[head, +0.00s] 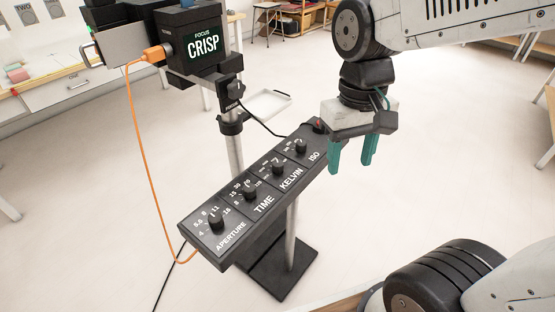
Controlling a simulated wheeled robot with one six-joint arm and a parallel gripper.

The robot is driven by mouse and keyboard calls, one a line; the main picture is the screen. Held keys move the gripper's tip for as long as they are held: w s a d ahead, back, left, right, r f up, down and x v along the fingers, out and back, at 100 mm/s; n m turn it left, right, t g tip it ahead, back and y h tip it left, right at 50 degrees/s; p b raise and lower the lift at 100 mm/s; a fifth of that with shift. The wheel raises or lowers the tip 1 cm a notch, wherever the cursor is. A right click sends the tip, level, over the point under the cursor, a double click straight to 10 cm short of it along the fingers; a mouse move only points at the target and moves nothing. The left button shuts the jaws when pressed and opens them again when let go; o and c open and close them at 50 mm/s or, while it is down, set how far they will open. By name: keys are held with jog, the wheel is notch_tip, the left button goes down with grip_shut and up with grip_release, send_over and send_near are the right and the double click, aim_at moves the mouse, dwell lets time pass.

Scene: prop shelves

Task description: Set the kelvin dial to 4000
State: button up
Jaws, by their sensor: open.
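The kelvin dial (278,168) is a small black knob on the long black control panel (214,255), third along from the near-left end. The word KELVIN is printed beside it. Its numbers and pointer are too small to read. My gripper (352,163) is open and empty, with two green fingers pointing down. It appears to the right of the kelvin dial, beside the panel's far end, and apart from the dial. The panel stands on a post above a black base.
Aperture (217,222), time (249,193) and ISO (301,147) dials share the panel. A small white tray (265,106) is behind. Open floor lies right of the panel.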

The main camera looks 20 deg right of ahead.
jog(key=w+a+f+m, duration=0.3)
jog(key=w+f, duration=0.1)
jog(key=w, duration=0.3)
jog(key=w+a+f+m, duration=0.2)
jog(key=w+a+f, duration=0.15)
jog(key=w, duration=0.35)
jog(key=m, duration=0.4)
send_over(278, 163)
jog(key=shift+s+f+t, duration=0.1)
jog(key=shift+f+t, duration=0.3)
jog(key=shift+f, duration=0.1)
jog(key=shift+m, duration=0.5)
jog(key=shift+f, duration=0.55)
notch_tip(278, 163, down, 7)
jog(key=shift+r, duration=0.15)
jog(key=c, duration=1)
